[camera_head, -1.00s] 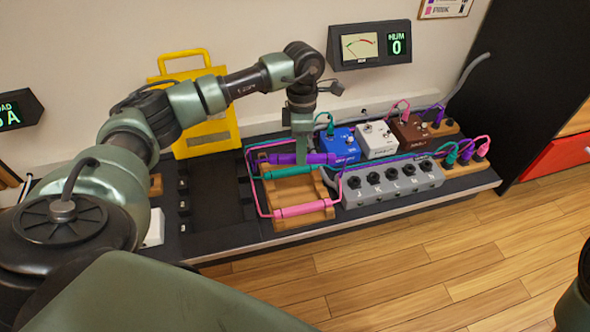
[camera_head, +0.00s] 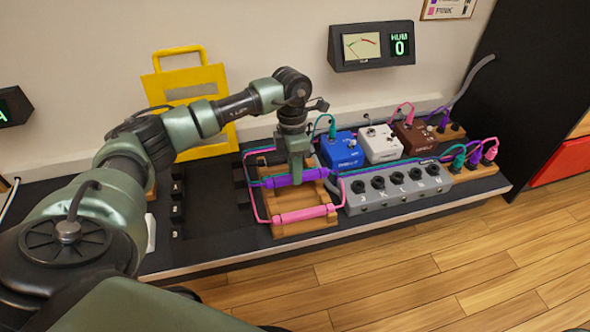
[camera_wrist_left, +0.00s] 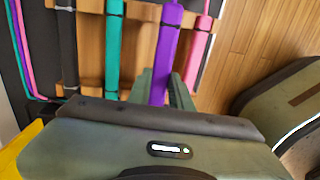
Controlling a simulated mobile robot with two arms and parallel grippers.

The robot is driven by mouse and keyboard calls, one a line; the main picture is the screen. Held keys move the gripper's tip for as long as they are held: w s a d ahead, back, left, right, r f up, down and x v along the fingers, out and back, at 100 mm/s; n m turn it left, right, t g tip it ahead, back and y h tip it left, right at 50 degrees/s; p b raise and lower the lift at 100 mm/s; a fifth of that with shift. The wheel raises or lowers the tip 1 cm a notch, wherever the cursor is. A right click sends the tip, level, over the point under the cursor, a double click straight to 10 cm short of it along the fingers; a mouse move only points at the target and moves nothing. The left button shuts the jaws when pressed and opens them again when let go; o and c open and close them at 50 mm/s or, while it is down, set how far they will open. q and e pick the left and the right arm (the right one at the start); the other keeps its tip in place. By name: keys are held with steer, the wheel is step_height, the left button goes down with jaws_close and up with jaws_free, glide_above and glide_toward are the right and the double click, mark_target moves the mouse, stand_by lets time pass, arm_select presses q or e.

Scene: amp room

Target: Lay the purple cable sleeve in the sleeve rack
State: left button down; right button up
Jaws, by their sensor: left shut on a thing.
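My left gripper (camera_head: 297,182) is shut on the purple cable sleeve (camera_head: 316,174), gripping it near its middle. The sleeve lies across the wooden sleeve rack (camera_head: 297,199), between the teal and pink sleeves. In the left wrist view the purple sleeve (camera_wrist_left: 167,45) runs between the teal sleeve (camera_wrist_left: 114,45) and the pink sleeve (camera_wrist_left: 199,45). A black sleeve (camera_wrist_left: 67,45) lies beyond the teal one. The pink sleeve (camera_head: 300,215) sits at the rack's front. I cannot tell whether the purple sleeve touches the rack. My right gripper is out of view.
A grey jack box (camera_head: 395,193) stands close to the rack's right side. Blue (camera_head: 342,150), white (camera_head: 381,145) and brown (camera_head: 416,137) pedals stand behind it. Cables loop around the rack. A yellow panel (camera_head: 190,95) leans on the wall.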

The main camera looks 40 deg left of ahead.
arm_select(q)
steer(key=shift+f+b, duration=1.05)
steer(key=shift+f, duration=0.35)
steer(key=shift+f+b, duration=0.55)
steer(key=shift+f, duration=1.2)
steer(key=c, duration=1.2)
jaws_free()
